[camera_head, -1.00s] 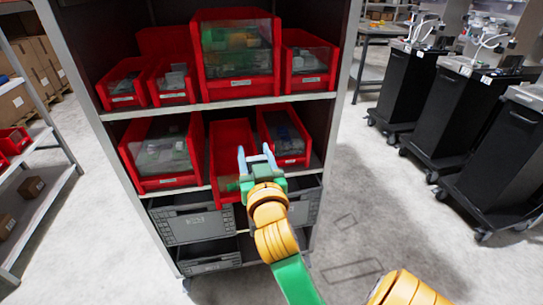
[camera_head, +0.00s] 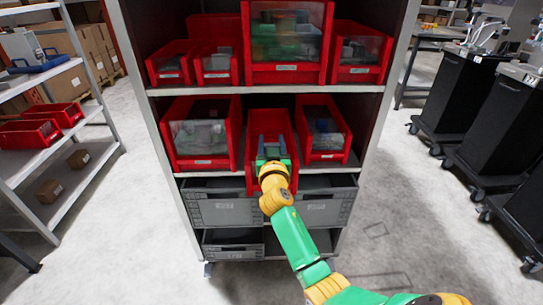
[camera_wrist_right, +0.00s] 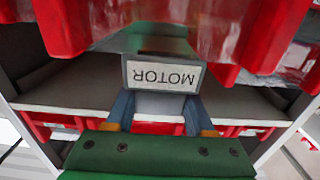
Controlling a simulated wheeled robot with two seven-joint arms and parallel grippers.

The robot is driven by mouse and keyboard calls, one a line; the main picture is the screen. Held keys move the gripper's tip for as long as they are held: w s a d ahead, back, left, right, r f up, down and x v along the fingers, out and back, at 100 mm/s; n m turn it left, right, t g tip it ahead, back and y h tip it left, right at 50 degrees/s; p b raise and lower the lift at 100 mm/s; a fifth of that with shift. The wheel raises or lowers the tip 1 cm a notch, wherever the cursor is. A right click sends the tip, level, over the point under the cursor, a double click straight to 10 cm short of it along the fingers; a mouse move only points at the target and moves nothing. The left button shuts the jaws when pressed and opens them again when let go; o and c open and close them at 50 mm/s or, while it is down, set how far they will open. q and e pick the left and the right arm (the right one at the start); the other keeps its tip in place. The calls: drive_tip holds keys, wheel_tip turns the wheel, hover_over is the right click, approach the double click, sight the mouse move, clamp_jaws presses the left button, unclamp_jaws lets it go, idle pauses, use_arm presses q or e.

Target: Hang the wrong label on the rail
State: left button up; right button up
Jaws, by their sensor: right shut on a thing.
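My right gripper (camera_head: 271,146) is in front of the middle red bin (camera_head: 272,121) on the lower red-bin shelf. In the right wrist view a white label reading MOTOR (camera_wrist_right: 163,76), in a dark frame, shows upside down. It sits between the two blue-grey fingertips of the right gripper (camera_wrist_right: 160,103), which is shut on it. The bin's lower front is partly hidden by my gripper and arm. A rail cannot be made out clearly. My left gripper is not in view.
Red bins with clear fronts flank the middle bin, at its left (camera_head: 200,135) and right (camera_head: 323,132). More red bins stand on the shelf above. Grey crates (camera_head: 220,207) sit below. Black carts (camera_head: 460,95) stand at the right. The floor in front is clear.

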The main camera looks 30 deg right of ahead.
drive_tip(key=shift+f, duration=1.35)
drive_tip(key=shift+f+b, duration=0.2)
drive_tip(key=shift+b, duration=0.15)
drive_tip(key=o, duration=1.3)
drive_tip(key=shift+r, duration=0.1)
drive_tip(key=shift+v, duration=3.55)
